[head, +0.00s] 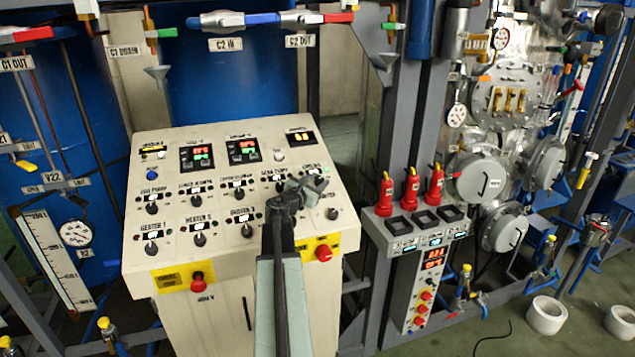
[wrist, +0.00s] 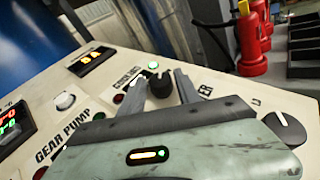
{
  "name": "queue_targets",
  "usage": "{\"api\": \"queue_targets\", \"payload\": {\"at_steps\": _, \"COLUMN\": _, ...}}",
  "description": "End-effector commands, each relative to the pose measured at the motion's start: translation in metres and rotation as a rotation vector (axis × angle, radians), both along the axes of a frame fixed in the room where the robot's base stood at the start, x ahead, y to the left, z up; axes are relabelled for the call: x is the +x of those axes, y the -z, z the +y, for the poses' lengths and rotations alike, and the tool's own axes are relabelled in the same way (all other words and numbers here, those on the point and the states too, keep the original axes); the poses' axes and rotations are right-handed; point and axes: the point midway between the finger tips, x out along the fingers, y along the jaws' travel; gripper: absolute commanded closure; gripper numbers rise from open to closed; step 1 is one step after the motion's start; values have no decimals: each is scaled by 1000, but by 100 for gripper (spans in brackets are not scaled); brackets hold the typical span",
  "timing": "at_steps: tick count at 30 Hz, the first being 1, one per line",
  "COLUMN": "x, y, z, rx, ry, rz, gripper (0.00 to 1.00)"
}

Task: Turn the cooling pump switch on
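The cooling pump switch (wrist: 160,86) is a black rotary knob on the sloping cream control panel (head: 165,230). In the wrist view it stands between the two fingers of my gripper (wrist: 161,84), which are apart on either side of it. I cannot tell whether either finger touches it. A small green light (wrist: 152,65) glows just behind the knob. In the head view my gripper (head: 316,184) is over the panel's upper right part and hides the knob.
A neighbouring black knob (wrist: 284,128) is to the right of my gripper, and the GEAR PUMP label (wrist: 65,138) is to the left. Other knobs fill the panel. A red emergency button (head: 323,253) sits below.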

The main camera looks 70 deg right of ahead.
Motion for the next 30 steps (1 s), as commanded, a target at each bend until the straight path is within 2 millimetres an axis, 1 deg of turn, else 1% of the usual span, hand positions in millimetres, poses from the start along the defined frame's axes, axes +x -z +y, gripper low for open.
{"api": "queue_targets", "payload": {"at_steps": 10, "x": 0, "y": 0, "z": 1, "rx": 1, "ry": -1, "rz": -1, "gripper": 47}}
{"api": "queue_targets", "payload": {"at_steps": 13, "x": 0, "y": 0, "z": 6, "rx": 1, "ry": -1, "rz": -1, "gripper": 47}}
{"api": "queue_targets", "payload": {"at_steps": 17, "x": 3, "y": -2, "z": 25, "rx": 0, "ry": -3, "rz": -1, "gripper": 47}}
{"api": "queue_targets", "payload": {"at_steps": 21, "x": 5, "y": -5, "z": 53, "rx": 0, "ry": -3, "rz": 0, "gripper": 47}}
{"api": "queue_targets", "payload": {"at_steps": 24, "x": 7, "y": -6, "z": 71, "rx": 0, "ry": -1, "rz": 0, "gripper": 47}}
{"api": "queue_targets", "payload": {"at_steps": 27, "x": 9, "y": -7, "z": 78, "rx": 0, "ry": -1, "rz": 0, "gripper": 47}}
{"api": "queue_targets", "payload": {"at_steps": 30, "x": 9, "y": -7, "z": 78, "rx": 0, "ry": 0, "rz": 0, "gripper": 47}}
